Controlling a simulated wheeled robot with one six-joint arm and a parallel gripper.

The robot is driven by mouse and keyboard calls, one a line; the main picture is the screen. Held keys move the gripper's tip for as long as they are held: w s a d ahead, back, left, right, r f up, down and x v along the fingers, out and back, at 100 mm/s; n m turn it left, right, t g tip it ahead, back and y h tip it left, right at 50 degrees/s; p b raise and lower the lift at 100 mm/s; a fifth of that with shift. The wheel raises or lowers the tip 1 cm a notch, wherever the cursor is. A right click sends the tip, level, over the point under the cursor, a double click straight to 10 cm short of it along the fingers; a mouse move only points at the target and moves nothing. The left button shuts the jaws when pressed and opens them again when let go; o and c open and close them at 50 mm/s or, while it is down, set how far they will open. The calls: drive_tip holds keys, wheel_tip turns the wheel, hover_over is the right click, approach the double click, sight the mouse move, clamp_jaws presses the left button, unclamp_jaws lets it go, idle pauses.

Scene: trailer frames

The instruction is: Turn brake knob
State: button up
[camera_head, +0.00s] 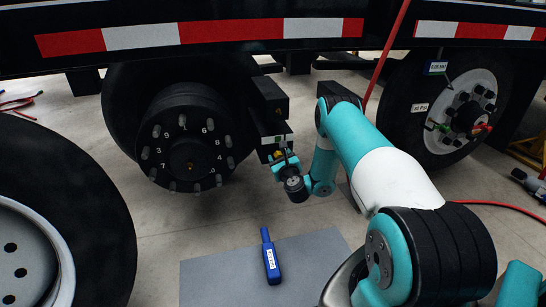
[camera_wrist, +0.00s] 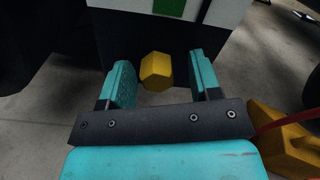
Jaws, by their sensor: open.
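The brake knob is a yellow, many-sided knob (camera_wrist: 155,71) on the underside or front of a dark box. In the wrist view it sits between the two teal fingers of my gripper (camera_wrist: 160,83), with a gap visible on each side. My gripper is open and around the knob, not visibly touching it. In the head view my gripper (camera_head: 280,160) is at the dark box (camera_head: 268,115) beside the wheel hub. Only a small yellow patch of the knob (camera_head: 277,154) shows there, partly hidden by the gripper.
A bare hub with numbered studs (camera_head: 190,145) is left of the box. A loose tyre (camera_head: 85,200) stands at the front left. A mounted wheel (camera_head: 455,110) is at the right. A blue tool (camera_head: 270,258) lies on a grey mat (camera_head: 215,275). A red hose (camera_head: 392,50) hangs behind my arm.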

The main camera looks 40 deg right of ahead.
drive_tip(key=shift+a, duration=0.1)
drive_tip(key=shift+c, duration=0.2)
drive_tip(key=shift+w, duration=0.1)
drive_tip(key=c, duration=0.9)
drive_tip(key=shift+n, duration=0.3)
